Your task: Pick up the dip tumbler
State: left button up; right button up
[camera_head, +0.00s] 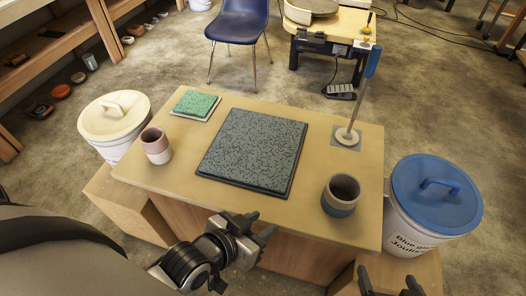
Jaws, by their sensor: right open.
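Two two-tone tumblers stand upright on the table; I cannot tell which one is the dip tumbler. One tumbler (156,146), pink above and whitish below, is near the left edge. The other tumbler (341,196), grey-brown above and blue-grey below, is near the front right. My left gripper (264,222) is at the table's front edge, left of the grey-blue tumbler, apart from it, with its fingers spread and empty. My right gripper (389,284) is at the bottom edge, open, below and right of that tumbler; only its fingertips show.
The wooden table (290,215) holds a dark speckled slab (252,150), a green tile (195,103) and a blue-handled upright tool (358,100) on a grey square. A white-lidded bucket (114,118) stands left, a blue-lidded bucket (436,196) right. Bare tabletop surrounds both tumblers.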

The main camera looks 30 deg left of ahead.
aim_at(342, 192)
jog(key=k, duration=1.3)
jog(key=z, duration=0.95)
jog(key=i, duration=1.55)
jog(key=u, duration=0.8)
